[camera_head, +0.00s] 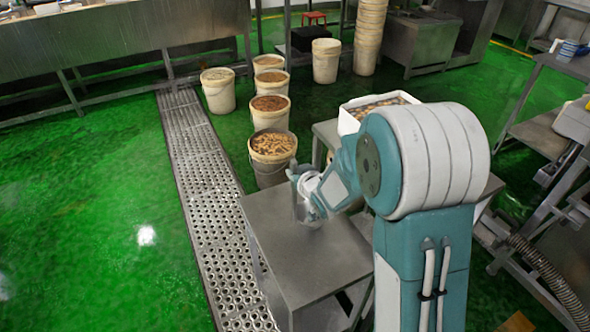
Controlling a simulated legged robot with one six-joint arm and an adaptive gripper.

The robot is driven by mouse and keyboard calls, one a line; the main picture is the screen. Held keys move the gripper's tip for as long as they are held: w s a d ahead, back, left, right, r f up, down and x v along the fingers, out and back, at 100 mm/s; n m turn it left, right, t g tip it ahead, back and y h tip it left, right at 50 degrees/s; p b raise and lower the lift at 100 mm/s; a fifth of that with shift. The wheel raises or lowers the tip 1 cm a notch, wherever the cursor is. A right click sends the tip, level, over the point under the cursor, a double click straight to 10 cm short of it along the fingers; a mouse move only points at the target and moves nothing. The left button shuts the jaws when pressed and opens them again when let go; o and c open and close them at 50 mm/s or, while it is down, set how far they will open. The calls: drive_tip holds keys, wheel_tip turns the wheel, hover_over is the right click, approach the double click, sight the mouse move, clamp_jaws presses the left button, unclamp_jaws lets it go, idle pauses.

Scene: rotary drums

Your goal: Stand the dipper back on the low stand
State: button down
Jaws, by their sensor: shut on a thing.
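The low stand (296,268) is a grey metal table with a flat top, in the middle of the head view. The dipper (301,210) is a small grey vessel at the far part of the stand top, looking about upright. My gripper (308,188) is shut on the dipper from the right. The dipper's base is at or just above the stand top; I cannot tell if it touches. My gripper and arm hide part of the dipper, and my arm covers the stand's right side.
Several filled buckets (270,150) stand on the green floor behind the stand. A white crate (352,118) of brown items sits on another metal table beyond my arm. A perforated drain strip (208,180) runs along the left. The stand's near top is bare.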

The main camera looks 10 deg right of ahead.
drive_tip(key=shift+f, duration=0.35)
idle(0.3)
drive_tip(key=c, duration=0.5)
unclamp_jaws()
drive_tip(key=shift+c, duration=0.2)
drive_tip(key=o, duration=0.5)
drive_tip(key=shift+o, duration=0.2)
drive_tip(key=shift+s, duration=0.1)
drive_tip(key=v, duration=0.9)
drive_tip(key=shift+d+r, duration=0.1)
